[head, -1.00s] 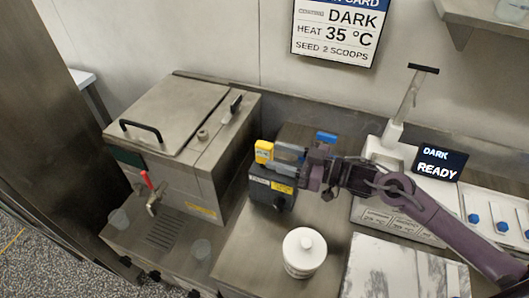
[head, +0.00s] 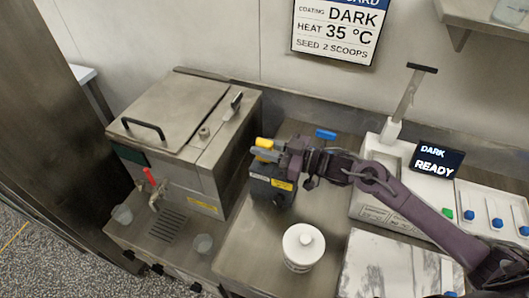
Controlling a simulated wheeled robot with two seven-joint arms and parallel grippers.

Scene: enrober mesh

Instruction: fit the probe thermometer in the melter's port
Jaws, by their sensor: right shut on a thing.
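The probe thermometer (head: 264,143) shows as a small yellow body at the tip of my right gripper (head: 269,149). The gripper is shut on it. The fingers partly cover it, and I cannot make out its probe stem. The melter (head: 165,125) is the steel box on the left, with a black-handled lid. A small round fitting that looks like its port (head: 204,132) is on the top, right of the lid. The thermometer is to the right of this fitting and apart from it. My left gripper is not in view.
A dark box with a yellow label (head: 270,186) stands below my right gripper. A white lidded jar (head: 303,247) stands in front.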

